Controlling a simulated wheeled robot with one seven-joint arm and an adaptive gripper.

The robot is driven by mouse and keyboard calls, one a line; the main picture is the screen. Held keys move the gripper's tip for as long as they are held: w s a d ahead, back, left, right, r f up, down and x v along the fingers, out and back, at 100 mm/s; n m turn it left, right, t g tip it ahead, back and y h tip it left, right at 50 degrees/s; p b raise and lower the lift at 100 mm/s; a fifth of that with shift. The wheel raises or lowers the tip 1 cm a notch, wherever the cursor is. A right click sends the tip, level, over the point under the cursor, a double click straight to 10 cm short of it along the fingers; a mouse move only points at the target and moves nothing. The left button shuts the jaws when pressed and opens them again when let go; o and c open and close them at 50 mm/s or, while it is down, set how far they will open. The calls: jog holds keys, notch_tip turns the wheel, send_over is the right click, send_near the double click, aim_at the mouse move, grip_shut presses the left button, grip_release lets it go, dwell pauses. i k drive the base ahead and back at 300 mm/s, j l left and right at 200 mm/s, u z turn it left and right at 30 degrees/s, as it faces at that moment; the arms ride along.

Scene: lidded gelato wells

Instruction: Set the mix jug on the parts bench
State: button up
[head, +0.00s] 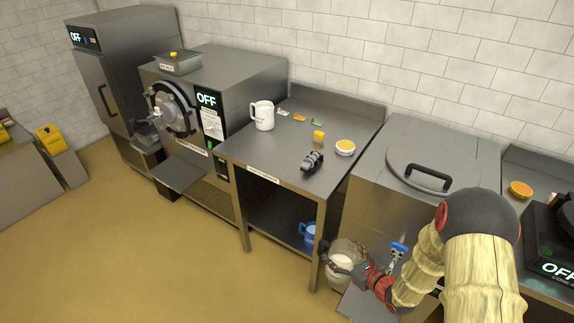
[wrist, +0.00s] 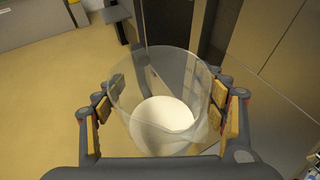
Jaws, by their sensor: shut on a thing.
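A clear jug with white mix in it (head: 341,262), which I take as the mix jug, is between the fingers of my gripper (head: 350,268). In the wrist view the jug (wrist: 160,85) stands roughly upright, its open rim toward the camera, with padded fingers against both sides. My gripper (wrist: 163,112) is shut on it. The jug is low, beside the front right corner of the parts bench (head: 240,152) and below its top. The bench is a steel table with a label on its front edge.
A blue mug (head: 308,232) is underneath. A lidded steel cabinet (head: 420,190) stands right.

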aim_at(263, 146)
jog(key=i+j, duration=0.2)
jog(key=j, duration=0.15)
jog(key=i+j, duration=0.2)
jog(key=j, duration=0.15)
jog(key=i+j, duration=0.15)
jog(key=j, duration=0.2)
jog(key=i+j, duration=0.2)
jog(key=j, duration=0.15)
jog(key=i+j, duration=0.2)
jog(key=j, duration=0.15)
